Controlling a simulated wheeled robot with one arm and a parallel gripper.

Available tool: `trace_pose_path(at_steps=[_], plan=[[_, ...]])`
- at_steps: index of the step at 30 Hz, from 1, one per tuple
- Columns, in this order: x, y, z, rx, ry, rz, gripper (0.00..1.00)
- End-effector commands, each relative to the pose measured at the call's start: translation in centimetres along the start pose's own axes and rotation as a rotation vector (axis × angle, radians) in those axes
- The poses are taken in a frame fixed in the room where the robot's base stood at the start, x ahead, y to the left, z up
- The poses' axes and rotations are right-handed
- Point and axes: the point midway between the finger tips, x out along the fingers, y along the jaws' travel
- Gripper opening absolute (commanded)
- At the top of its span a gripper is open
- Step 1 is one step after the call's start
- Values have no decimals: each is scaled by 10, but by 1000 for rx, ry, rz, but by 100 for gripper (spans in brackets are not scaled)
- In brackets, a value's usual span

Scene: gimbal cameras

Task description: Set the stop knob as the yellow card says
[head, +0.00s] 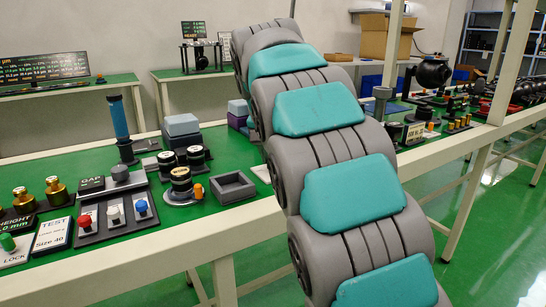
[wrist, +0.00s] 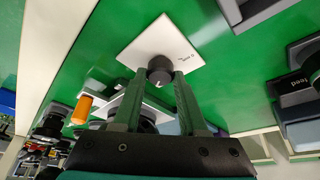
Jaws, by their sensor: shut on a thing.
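In the wrist view a dark round knob (wrist: 159,67) with a pale pointer mark sits on a white plate (wrist: 150,42). Small print on the plate is too small to read. My gripper (wrist: 158,76) has one finger on each side of the knob and is shut on it. In the head view my arm hides the gripper and the knob; an edge of a white plate (head: 262,173) shows beside the arm. A white card (head: 52,234) reading "TEST" and "Size 40" stands on the bench at the left.
A grey open tray (head: 233,188) lies left of my arm. An orange peg (head: 198,191), dark stacked discs (head: 181,180) and a panel with coloured knobs (head: 115,213) stand farther left. A dark block marked "feed" (wrist: 292,90) is at the wrist view's right.

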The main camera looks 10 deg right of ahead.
Motion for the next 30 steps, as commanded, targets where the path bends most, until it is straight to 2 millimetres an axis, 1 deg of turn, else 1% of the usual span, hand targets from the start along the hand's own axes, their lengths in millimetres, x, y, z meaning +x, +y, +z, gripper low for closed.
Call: trace_pose_path(at_steps=[16, 17, 24, 25, 30], plan=[[0, 0, 0, 25, 1, 9, 0], [0, 0, 0, 25, 0, 9, 43], [0, 0, 0, 24, 0, 9, 70], [0, 0, 0, 24, 0, 9, 72], [0, 0, 0, 24, 1, 9, 72]])
